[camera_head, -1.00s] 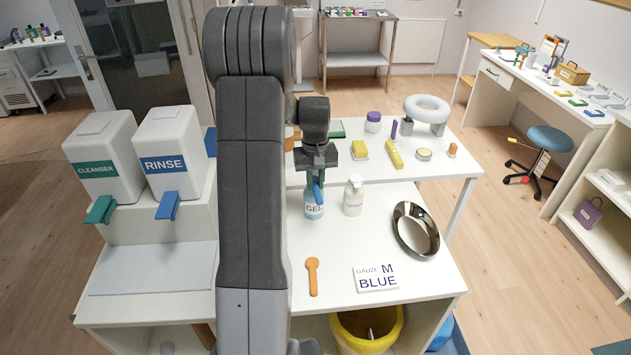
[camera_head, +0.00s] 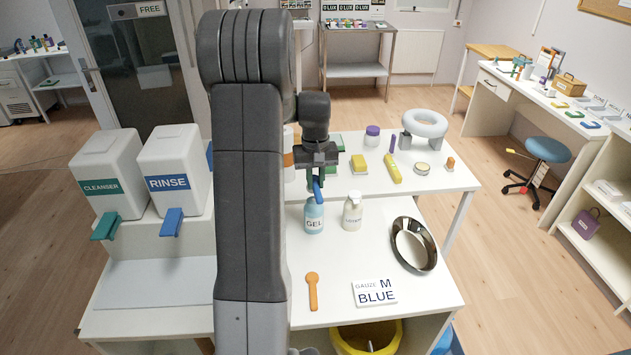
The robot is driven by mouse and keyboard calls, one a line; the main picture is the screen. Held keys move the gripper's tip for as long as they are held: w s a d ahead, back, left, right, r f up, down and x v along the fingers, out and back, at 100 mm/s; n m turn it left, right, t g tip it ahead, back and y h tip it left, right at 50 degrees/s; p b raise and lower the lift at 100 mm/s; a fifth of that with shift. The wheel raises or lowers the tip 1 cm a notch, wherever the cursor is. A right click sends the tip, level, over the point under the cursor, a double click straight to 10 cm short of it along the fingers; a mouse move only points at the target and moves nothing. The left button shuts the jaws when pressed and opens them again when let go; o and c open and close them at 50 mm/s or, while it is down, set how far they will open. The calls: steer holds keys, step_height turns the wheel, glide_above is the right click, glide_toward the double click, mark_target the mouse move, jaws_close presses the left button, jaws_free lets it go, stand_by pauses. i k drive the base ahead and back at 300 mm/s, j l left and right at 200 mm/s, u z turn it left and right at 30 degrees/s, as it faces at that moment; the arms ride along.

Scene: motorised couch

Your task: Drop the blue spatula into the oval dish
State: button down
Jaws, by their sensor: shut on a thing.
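My gripper (camera_head: 317,172) points down above the table and is shut on the blue spatula (camera_head: 318,190), which hangs down just behind and above the gel bottle (camera_head: 314,219). I cannot tell whether the spatula touches the bottle. The oval dish (camera_head: 407,258), a shiny metal one, lies on the right part of the near table, to the right of and nearer than my gripper. Nothing shows inside it. Part of the spatula is hidden by the gripper fingers.
A white bottle (camera_head: 352,212) stands between the gel bottle and the dish. An orange spatula (camera_head: 312,291) and a gauze card (camera_head: 375,292) lie in front. A yellow bin (camera_head: 366,338) is below. Cleanser (camera_head: 106,175) and rinse (camera_head: 173,174) dispensers stand at left.

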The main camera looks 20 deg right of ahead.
mark_target(413, 250)
steer(key=k, duration=1)
